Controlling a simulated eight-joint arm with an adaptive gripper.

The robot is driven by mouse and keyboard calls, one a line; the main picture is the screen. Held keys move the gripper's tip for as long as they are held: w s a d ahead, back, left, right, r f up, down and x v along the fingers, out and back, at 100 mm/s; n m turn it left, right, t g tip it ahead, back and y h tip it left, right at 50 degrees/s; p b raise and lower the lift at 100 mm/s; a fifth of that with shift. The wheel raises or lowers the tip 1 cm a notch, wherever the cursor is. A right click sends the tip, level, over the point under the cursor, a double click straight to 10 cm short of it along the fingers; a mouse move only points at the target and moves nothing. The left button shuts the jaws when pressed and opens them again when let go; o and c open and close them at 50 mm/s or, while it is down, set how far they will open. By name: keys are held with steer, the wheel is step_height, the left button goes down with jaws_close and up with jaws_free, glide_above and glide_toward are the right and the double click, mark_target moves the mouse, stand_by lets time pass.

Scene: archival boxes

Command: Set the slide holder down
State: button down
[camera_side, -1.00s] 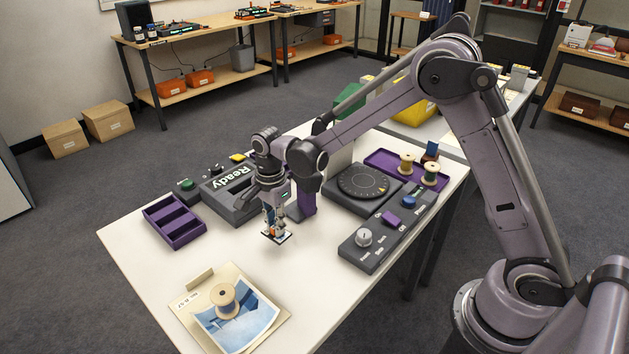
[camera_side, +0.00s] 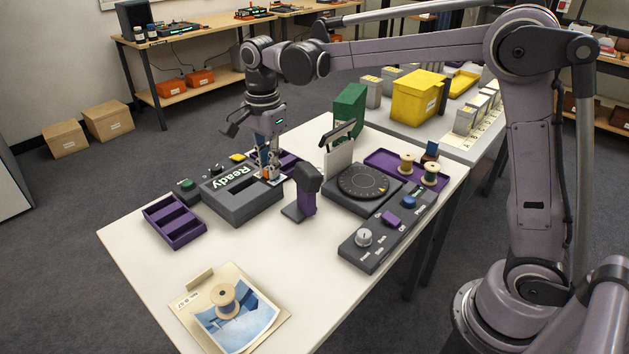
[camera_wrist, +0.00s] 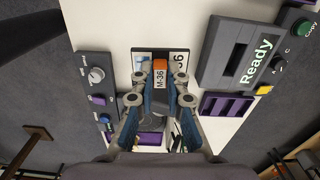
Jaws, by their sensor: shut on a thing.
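A purple slotted tray (camera_wrist: 227,104) lies behind that device, partly hidden by my gripper in the side view.
A dark stand (camera_side: 304,190) and a round dial unit (camera_side: 362,187) stand to the right. A control panel (camera_side: 387,228) and another purple slotted tray (camera_side: 174,222) are nearby. A spool (camera_side: 224,298) sits on a photo at the front.

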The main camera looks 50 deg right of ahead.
steer(key=w+d+r+m, duration=0.15)
steer(key=w+d, duration=0.25)
steer(key=d, duration=0.7)
steer(key=w+d+r+m, duration=0.1)
steer(key=w+d+m, duration=0.25)
steer(key=d, duration=1.35)
steer(key=s+d+m, duration=0.1)
steer(key=d, duration=0.3)
steer(key=s+d+m, duration=0.1)
steer(key=d, duration=0.4)
steer(key=shift+d+f, duration=0.35)
steer(key=m, duration=0.3)
glide_above(384, 162)
steer(key=f, duration=0.1)
step_height(384, 162, down, 21)
steer(key=shift+w+d+r, duration=0.1)
steer(key=shift+w, duration=0.05)
